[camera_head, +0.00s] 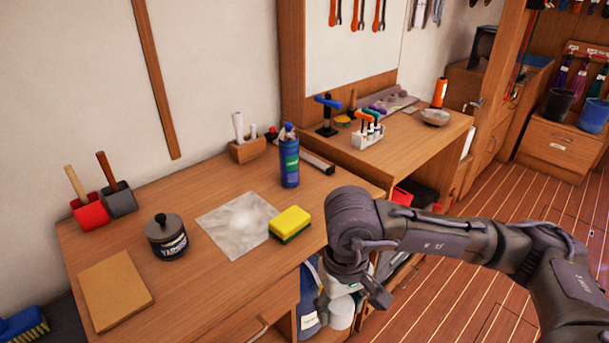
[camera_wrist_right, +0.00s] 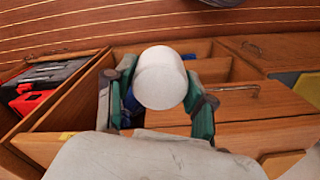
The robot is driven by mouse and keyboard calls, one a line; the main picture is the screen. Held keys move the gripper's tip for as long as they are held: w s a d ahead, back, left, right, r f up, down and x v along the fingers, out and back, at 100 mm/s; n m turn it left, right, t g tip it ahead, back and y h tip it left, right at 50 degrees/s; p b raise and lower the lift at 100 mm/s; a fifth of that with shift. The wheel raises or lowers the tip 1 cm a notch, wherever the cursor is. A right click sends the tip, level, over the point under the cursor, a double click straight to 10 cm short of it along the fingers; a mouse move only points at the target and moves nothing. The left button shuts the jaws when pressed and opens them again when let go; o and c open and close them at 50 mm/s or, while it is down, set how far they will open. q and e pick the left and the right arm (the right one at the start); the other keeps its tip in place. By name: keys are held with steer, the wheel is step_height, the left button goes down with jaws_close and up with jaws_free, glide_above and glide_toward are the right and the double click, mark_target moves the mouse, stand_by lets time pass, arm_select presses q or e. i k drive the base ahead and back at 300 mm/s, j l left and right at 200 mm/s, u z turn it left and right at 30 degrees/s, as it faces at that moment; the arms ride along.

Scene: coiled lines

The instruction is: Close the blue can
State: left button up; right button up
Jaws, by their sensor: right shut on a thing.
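The blue can (camera_head: 289,163) stands upright on the wooden workbench, near its back right. It has a green label and a narrow blue top; I see no clear wide cap over that top. My right gripper (camera_head: 360,287) points down beside the bench's right front edge, apart from the can and lower than it. In the right wrist view my right gripper (camera_wrist_right: 158,95) has its green-padded fingers shut on a smooth white cylindrical thing (camera_wrist_right: 162,72), possibly a cap. The can is not recognisable in that view. My left gripper is not in view.
A yellow sponge (camera_head: 290,222), a pale cloth (camera_head: 238,225), a dark tin (camera_head: 167,237) and a tan board (camera_head: 115,288) lie on the workbench (camera_head: 210,292). Bottles fill the space under the bench's right end.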

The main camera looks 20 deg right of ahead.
mark_target(288, 143)
steer(key=i+l+u, duration=0.15)
steer(key=l+u, duration=0.25)
steer(key=l, duration=0.9)
steer(key=l+u, duration=0.35)
steer(key=l, duration=0.95)
steer(key=k, duration=0.05)
